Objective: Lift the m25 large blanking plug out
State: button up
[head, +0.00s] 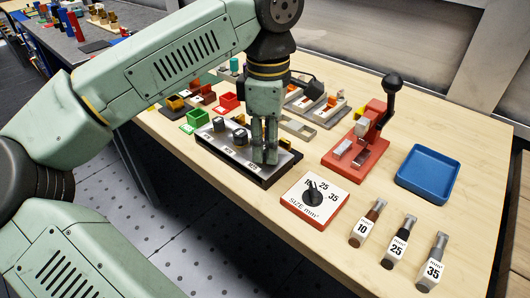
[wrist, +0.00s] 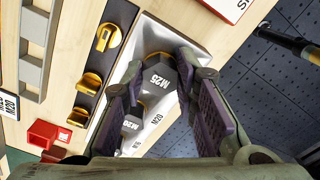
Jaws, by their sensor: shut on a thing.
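The M25 large blanking plug (wrist: 160,76) is a dark grey piece with a white M25 label. In the wrist view it sits between the two fingers of my gripper (wrist: 161,69), which is shut on it. In the head view my gripper (head: 265,155) points straight down over the right part of a dark-edged holder with a metallic top (head: 222,152). I cannot tell whether the plug is seated or clear of the holder. A smaller M20 plug (wrist: 131,125) stands beside it in the wrist view.
A red lever press (head: 357,150), a blue tray (head: 428,174) and a size dial (head: 315,199) lie to the right. Labelled 10, 25 and 35 tools line the front edge. Bare table lies around the dial.

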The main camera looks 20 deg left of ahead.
jog(key=c, duration=0.3)
notch_tip(320, 180, up, 10)
jog(key=p, duration=0.7)
